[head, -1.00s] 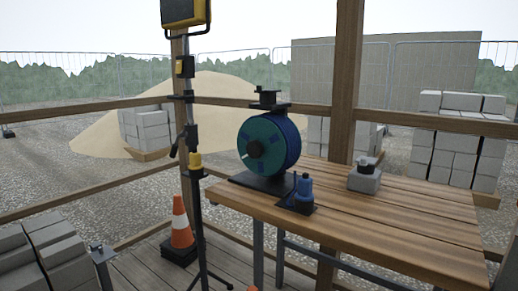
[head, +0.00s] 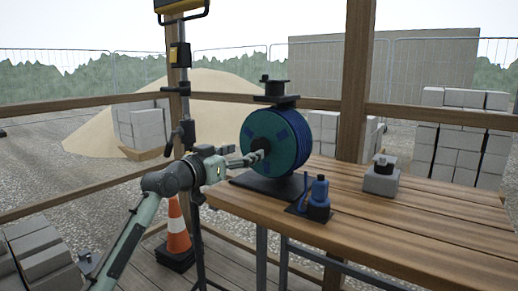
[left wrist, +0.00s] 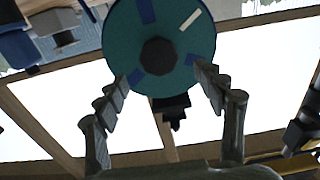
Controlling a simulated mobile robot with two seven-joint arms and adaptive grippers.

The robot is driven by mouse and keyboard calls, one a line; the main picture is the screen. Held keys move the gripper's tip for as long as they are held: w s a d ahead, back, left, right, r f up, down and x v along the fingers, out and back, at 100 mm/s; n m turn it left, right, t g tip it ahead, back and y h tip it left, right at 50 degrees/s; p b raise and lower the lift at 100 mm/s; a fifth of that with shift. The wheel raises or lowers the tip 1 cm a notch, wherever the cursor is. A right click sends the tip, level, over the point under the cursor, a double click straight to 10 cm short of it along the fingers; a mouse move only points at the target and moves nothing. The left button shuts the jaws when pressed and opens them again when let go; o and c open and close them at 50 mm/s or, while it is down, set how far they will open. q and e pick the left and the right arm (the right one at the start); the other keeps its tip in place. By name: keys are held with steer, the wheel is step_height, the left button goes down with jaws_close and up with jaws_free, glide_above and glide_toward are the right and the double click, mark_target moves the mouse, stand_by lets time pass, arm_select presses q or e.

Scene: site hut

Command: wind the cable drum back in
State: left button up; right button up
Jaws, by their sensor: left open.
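The cable drum (head: 278,138) has a teal side with blue patches and blue cable wound on it. It stands upright on a dark base plate (head: 262,188) on the wooden table. In the left wrist view its teal face (left wrist: 185,25) shows with a dark central hub (left wrist: 159,56) and a white mark. My left gripper (head: 258,157) is in front of this face and hides part of it and the hub. In the left wrist view its open fingers (left wrist: 163,80) lie on either side of the hub; I cannot tell whether they touch the drum. My right gripper is out of view.
On the wooden table (head: 420,225), a blue bottle (head: 319,192) stands right of the drum and a grey block with a dark top (head: 381,178) lies further right. A tripod pole (head: 193,225) and an orange cone (head: 177,229) stand left. A wooden post (head: 354,90) rises behind the table.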

mark_target(258, 146)
arm_select(q)
steer(key=shift+w+d+r, duration=0.2)
steer(key=shift+w+d, duration=0.1)
steer(key=shift+w, duration=0.1)
steer(key=x, duration=0.6)
steer(key=shift+s+f, duration=0.1)
steer(key=shift+w+d, duration=0.2)
steer(key=shift+w, duration=0.1)
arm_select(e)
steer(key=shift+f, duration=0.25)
arm_select(q)
steer(key=shift+c, duration=0.4)
jaws_close()
steer(key=shift+p, duration=0.35)
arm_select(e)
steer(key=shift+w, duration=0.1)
